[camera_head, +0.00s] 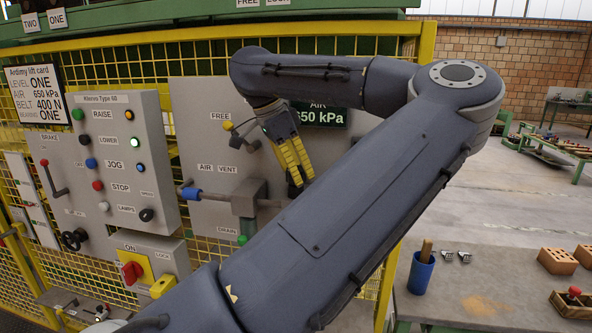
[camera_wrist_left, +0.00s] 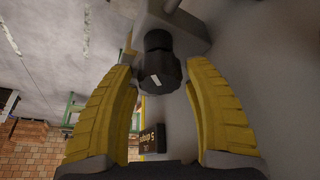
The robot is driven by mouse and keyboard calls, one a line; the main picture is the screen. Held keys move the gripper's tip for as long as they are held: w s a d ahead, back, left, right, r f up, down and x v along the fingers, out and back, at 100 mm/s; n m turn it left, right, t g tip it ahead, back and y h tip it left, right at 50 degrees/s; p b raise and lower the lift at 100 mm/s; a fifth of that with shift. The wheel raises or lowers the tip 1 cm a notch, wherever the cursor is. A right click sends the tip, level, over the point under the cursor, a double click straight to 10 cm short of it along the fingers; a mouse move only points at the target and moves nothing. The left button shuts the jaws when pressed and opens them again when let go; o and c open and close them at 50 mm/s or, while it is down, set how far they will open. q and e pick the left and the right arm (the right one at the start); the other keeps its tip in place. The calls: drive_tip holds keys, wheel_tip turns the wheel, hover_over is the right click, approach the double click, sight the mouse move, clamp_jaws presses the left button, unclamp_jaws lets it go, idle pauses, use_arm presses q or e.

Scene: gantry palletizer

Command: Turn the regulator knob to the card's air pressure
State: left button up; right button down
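The lift card (camera_head: 33,92) at the left of the head view reads AIR 650 kPa. The dark air display (camera_head: 335,116) in the head view seems to read 650 kPa, but my arm covers part of its left side. My left gripper (camera_head: 299,181) points down in front of the grey regulator panel. In the left wrist view, the black regulator knob (camera_wrist_left: 158,66) with a white mark sits between the open yellow fingers, with a gap visible on both sides. My right gripper is not in view.
The air vent valve with a blue handle (camera_head: 190,193) is left of the gripper. A control box (camera_head: 115,140) with buttons and a red switch (camera_head: 132,272) are further left. A yellow mesh fence stands behind. A bench at lower right holds a blue cup (camera_head: 420,274) and bricks.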

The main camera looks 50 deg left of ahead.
use_arm(q)
drive_tip(key=shift+o, duration=1.1)
drive_tip(key=v, duration=1.2)
drive_tip(key=shift+s, duration=0.1)
